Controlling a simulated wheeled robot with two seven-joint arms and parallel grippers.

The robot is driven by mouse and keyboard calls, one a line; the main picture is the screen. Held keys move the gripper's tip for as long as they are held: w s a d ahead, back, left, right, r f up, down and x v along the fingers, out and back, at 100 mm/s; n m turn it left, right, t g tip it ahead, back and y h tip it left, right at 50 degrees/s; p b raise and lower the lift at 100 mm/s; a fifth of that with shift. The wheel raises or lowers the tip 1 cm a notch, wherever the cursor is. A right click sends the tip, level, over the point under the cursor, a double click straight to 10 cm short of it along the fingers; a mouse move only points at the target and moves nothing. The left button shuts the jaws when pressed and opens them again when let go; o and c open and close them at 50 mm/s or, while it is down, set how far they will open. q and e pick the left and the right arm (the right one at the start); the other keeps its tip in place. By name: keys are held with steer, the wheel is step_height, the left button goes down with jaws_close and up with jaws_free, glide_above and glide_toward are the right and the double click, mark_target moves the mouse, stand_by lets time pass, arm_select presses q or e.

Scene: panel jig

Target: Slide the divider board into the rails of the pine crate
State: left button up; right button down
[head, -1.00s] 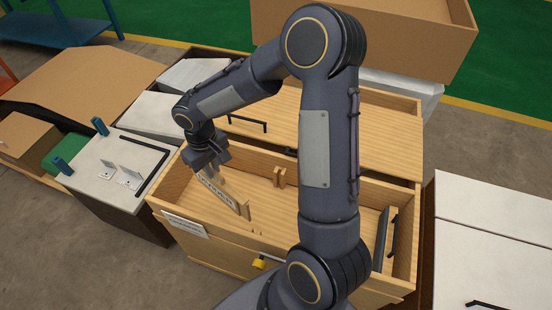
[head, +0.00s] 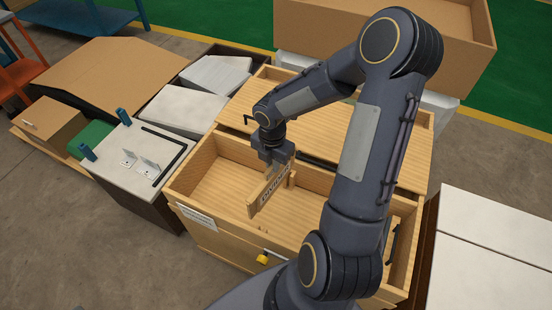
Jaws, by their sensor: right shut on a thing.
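The pine crate (head: 190,212) is an open-topped wooden box in the middle of the head view. The divider board (head: 272,188) is a small pale wood panel with dark lettering. My right gripper (head: 278,166) is shut on its upper edge, with the board upright and slanting across the crate's interior. Wooden rail posts (head: 291,180) show by the board's far end; another upright piece shows at its near end. I cannot tell whether the board's edges are inside the rail slots or how deep its lower edge sits. My left gripper is out of view.
My right arm covers the crate's right part. A white-topped cabinet (head: 165,190) with brackets and a black handle stands at left. A pine lid or panel (head: 330,125) lies behind the crate. A white-topped cabinet (head: 490,240) is at right. The crate's left compartment is empty.

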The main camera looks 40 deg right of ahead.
steer(key=shift+s+d+n, duration=0.3)
steer(key=shift+d+n, duration=0.05)
steer(key=shift+n, duration=0.55)
steer(key=shift+r, duration=0.1)
steer(key=b, duration=0.4)
glide_above(276, 189)
steer(key=shift+w+d+f, duration=0.1)
steer(key=shift+w+f, duration=0.05)
steer(key=shift+f, duration=1.35)
steer(key=shift+w+d+f, duration=0.1)
steer(key=shift+f, duration=1.4)
steer(key=shift+p, duration=0.35)
steer(key=shift+f+b, duration=4.15)
steer(key=shift+f, duration=1.05)
